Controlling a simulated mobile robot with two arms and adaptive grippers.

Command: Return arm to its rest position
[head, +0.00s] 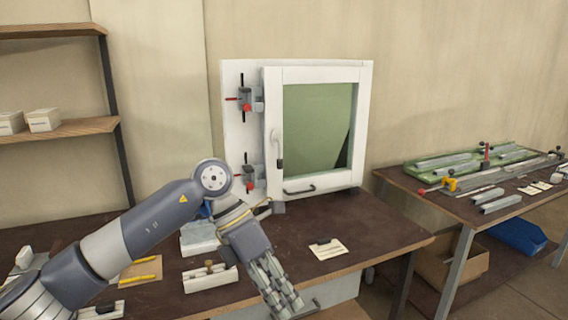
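My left arm (155,215) comes in from the left, bends at a grey joint near the middle and points down to the right. My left gripper (284,303) hangs over the front edge of the dark bench (370,245). Its metal fingers lie close together in this view, and I cannot tell whether they are open or shut. I see nothing clearly held in them. My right gripper is not in view.
A white framed window unit (274,75) with red-handled clamps stands behind the gripper. A white block with fittings (208,277) and a paper card (328,249) lie nearby. A second table (460,208) with metal profiles (500,203) is at the right. Shelves (60,131) are at the left.

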